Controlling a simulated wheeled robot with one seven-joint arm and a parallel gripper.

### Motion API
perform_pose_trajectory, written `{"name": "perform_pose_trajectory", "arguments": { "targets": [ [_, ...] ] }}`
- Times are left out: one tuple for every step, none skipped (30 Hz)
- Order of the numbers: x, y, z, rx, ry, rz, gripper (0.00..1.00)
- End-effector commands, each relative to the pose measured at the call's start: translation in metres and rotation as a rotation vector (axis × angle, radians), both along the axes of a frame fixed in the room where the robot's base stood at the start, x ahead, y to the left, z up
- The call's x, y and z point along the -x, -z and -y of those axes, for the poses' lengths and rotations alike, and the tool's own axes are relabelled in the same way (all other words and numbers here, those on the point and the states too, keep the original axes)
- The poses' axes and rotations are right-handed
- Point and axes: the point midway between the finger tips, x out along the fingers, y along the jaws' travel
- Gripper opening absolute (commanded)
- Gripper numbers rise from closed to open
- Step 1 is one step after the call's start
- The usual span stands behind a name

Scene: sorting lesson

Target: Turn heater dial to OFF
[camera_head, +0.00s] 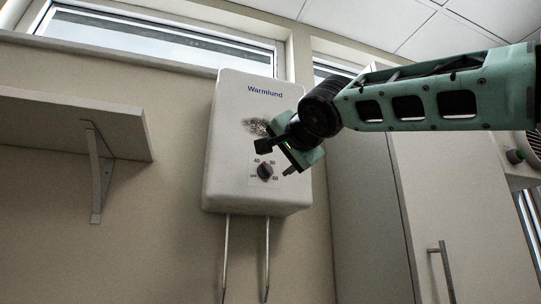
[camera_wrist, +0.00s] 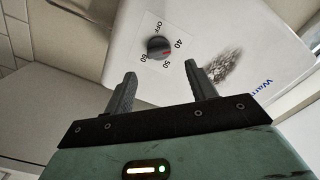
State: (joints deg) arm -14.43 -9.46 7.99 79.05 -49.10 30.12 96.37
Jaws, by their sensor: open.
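The white Warmlund heater (camera_head: 232,150) hangs on the wall in the head view. Its dark dial (camera_head: 265,171) sits low on the front, ringed by the marks OFF, 40, 50 and 60. In the wrist view the heater (camera_wrist: 210,25) fills the top, and the dial's (camera_wrist: 157,47) red pointer faces between 40 and 50, away from OFF. My gripper (camera_head: 276,160) is in front of the heater, near the dial. In the wrist view my gripper (camera_wrist: 160,72) is open and empty, with the dial beyond the gap between its fingertips; I see no contact.
A dark scorch patch (camera_head: 257,127) marks the heater's front. Two pipes (camera_head: 226,255) run down below it. A shelf (camera_head: 70,128) is at left, and a tall cabinet (camera_head: 445,210) with a handle stands at right. The wall between shelf and heater is clear.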

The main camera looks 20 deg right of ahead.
Motion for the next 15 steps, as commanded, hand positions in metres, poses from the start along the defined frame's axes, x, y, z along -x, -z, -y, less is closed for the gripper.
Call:
{"name": "perform_pose_trajectory", "arguments": {
  "targets": [
    [-0.012,-0.003,0.000,0.002,0.001,-0.006,0.56],
    [-0.018,-0.004,0.000,0.002,0.001,-0.004,0.56],
    [-0.025,-0.004,0.000,0.002,0.001,-0.004,0.56],
    [-0.030,-0.003,0.000,0.001,0.002,-0.005,0.56],
    [-0.035,-0.003,0.000,0.002,0.001,-0.004,0.56],
    [-0.041,-0.003,0.000,0.002,0.000,-0.004,0.56],
    [-0.045,-0.003,0.000,0.001,0.001,-0.004,0.56],
    [-0.049,-0.003,0.000,0.001,0.001,-0.003,0.56],
    [-0.053,-0.002,0.000,0.002,0.001,-0.003,0.56],
    [-0.056,-0.002,0.000,0.001,0.001,-0.003,0.56],
    [-0.058,-0.001,0.000,0.000,0.001,-0.002,0.56],
    [-0.060,-0.001,0.000,0.000,0.001,-0.002,0.56],
    [-0.062,-0.001,0.000,0.001,0.001,-0.002,0.56],
    [-0.063,-0.001,0.000,0.001,0.001,-0.002,0.56],
    [-0.064,0.000,0.000,0.001,0.001,-0.001,0.56]
  ]
}}
